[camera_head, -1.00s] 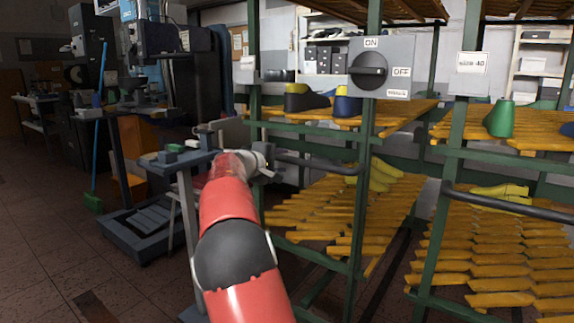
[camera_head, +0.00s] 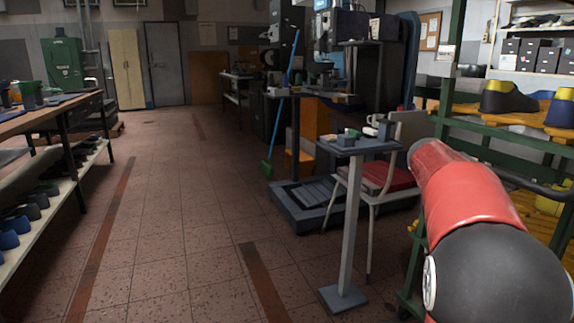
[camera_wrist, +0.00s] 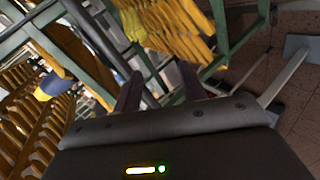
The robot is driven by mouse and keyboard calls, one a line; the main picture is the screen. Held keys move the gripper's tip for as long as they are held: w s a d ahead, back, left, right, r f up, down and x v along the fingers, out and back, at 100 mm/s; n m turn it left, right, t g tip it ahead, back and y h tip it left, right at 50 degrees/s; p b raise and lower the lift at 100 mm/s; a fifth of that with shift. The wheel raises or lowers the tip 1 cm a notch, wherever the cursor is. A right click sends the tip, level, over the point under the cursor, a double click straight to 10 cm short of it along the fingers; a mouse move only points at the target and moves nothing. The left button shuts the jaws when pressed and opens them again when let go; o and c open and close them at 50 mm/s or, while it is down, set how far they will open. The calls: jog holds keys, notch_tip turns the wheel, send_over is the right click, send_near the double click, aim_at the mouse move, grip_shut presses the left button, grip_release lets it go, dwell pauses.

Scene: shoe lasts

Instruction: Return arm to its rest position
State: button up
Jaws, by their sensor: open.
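My red and black arm (camera_head: 465,205) reaches up from the lower right in the head view, in front of the green rack. Its far end is hidden there, so my gripper does not show in that view. In the wrist view my gripper (camera_wrist: 160,88) shows two dark fingers spread apart, with nothing between them. Beyond the fingers lie the rack's green frame (camera_wrist: 240,42) and its yellow wooden slats (camera_wrist: 172,28). A blue and yellow shoe last (camera_wrist: 50,87) shows at the left of that view.
A small pedestal table (camera_head: 365,146) with small items stands left of my arm, with a red-seated chair (camera_head: 390,172) behind it. The rack (camera_head: 485,128) stands close on the right. A long workbench (camera_head: 45,118) runs along the left. The tiled aisle (camera_head: 165,210) is clear.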

jog(key=s+a+f+y, duration=0.3)
jog(key=s+a+f, duration=0.1)
jog(key=s+a, duration=0.5)
jog(key=s+a+f+m+y, duration=0.1)
jog(key=s+a+f+y, duration=0.3)
jog(key=s+a, duration=0.6)
jog(key=s+a+f+y, duration=0.3)
jog(key=s+a+f, duration=0.3)
jog(key=s+a, duration=0.3)
jog(key=s, duration=0.3)
jog(key=shift+a+f+m+t+y, duration=0.15)
jog(key=shift+f+m+t+y, duration=0.15)
jog(key=shift+m, duration=0.1)
jog(key=shift+r, duration=0.1)
